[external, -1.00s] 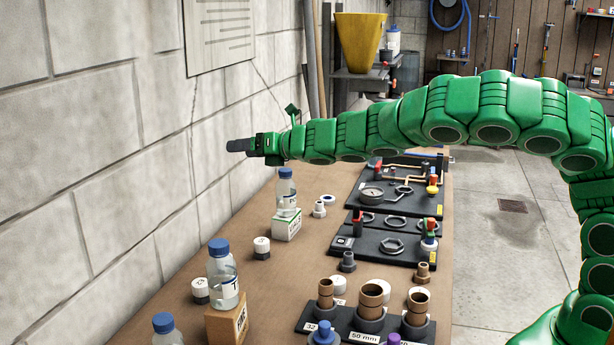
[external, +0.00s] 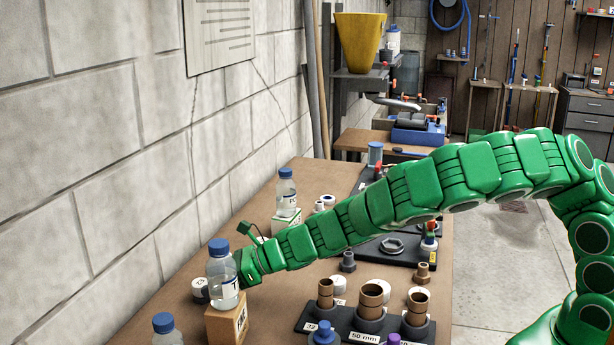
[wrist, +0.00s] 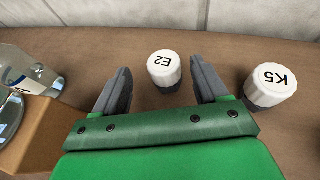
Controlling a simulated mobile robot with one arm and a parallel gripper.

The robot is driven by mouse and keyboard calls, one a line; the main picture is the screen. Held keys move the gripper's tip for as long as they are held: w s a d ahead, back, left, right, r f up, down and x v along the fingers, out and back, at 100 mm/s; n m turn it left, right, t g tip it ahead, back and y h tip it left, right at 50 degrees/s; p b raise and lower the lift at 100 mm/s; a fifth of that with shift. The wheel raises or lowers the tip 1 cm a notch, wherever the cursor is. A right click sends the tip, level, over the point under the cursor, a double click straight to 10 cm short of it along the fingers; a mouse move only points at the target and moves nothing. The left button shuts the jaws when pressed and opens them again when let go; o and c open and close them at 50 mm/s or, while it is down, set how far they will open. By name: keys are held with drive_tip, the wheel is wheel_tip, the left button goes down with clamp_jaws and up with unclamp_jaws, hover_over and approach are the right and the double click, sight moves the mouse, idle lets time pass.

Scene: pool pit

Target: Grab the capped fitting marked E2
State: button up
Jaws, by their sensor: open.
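The capped fitting marked E2 (wrist: 164,72) has a white cap and a dark grey base and stands upright on the bench. In the wrist view it lies ahead of my gripper (wrist: 160,66), in line with the gap between the two grey fingers. The fingers are open with nothing held, and the fingertips reach about beside the cap; I cannot tell whether they touch it. In the external view the fitting (external: 200,291) is partly hidden behind a bottle, and the fingers are hidden there too.
A similar fitting marked K5 (wrist: 272,82) stands close to the right finger. The wall rises behind the bench. Pipe fittings (external: 370,310) stand nearer the camera.

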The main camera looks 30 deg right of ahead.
sight(204, 282)
drive_tip(key=shift+x, duration=0.85)
drive_tip(key=shift+w+a+f, duration=0.45)
drive_tip(key=shift+a+f, duration=0.15)
drive_tip(key=shift+f, duration=0.1)
drive_tip(key=shift+x, duration=1.2)
drive_tip(key=c, duration=1.1)
